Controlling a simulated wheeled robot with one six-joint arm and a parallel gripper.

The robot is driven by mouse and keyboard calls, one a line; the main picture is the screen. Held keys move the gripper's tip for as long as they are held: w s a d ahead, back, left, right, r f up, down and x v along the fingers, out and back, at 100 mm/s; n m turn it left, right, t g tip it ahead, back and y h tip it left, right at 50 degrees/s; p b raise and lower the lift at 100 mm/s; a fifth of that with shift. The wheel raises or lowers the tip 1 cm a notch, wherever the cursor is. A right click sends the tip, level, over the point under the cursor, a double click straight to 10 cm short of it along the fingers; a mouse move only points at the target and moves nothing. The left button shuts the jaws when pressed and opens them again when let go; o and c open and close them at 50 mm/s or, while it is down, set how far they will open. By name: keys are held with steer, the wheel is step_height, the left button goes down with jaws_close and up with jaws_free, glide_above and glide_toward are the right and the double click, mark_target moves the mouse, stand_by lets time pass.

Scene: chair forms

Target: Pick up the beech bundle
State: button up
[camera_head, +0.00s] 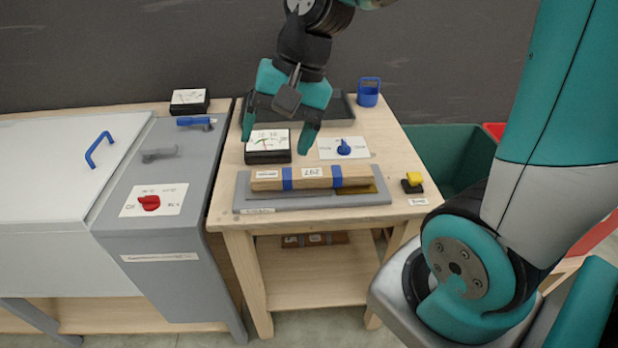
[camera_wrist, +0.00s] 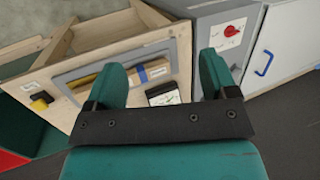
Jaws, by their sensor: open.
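A pale wooden bundle with two blue bands (camera_head: 308,179), which looks like the beech bundle, lies lengthwise on a grey plate (camera_head: 245,201) at the front of the wooden table. A small label sits on it, and a darker brown piece shows by its right end. In the wrist view the bundle (camera_wrist: 156,70) is partly hidden behind a finger. My gripper (camera_head: 279,138) is open and empty. It hangs above the table, behind the bundle in the head view, and appears apart from it.
A meter box (camera_head: 267,158) and a blue knob on a white card (camera_head: 344,147) stand behind the bundle. A yellow button (camera_head: 413,180) is to its right. A blue cup (camera_head: 368,93) and dark tray (camera_head: 345,108) are at the back. A grey cabinet (camera_head: 170,245) adjoins left.

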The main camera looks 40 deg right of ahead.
steer(key=w+d+f+m, duration=0.3)
steer(key=w+d+m, duration=0.3)
steer(key=d+m, duration=0.4)
steer(key=m+t, duration=0.2)
steer(key=m, duration=0.6)
glide_toward(312, 172)
steer(key=shift+m+g, duration=0.3)
steer(key=f, duration=0.1)
steer(key=w+f, duration=0.1)
steer(key=w+a+f, duration=0.1)
steer(key=f, duration=0.1)
steer(key=shift+s+p+x, duration=0.15)
steer(key=shift+p+x, duration=0.25)
steer(key=shift+x, duration=1.1)
steer(key=shift+s+p+x, duration=0.15)
steer(key=shift+p+x, duration=0.25)
steer(key=shift+x, duration=1.1)
steer(key=shift+a, duration=0.15)
steer(key=c, duration=1.3)
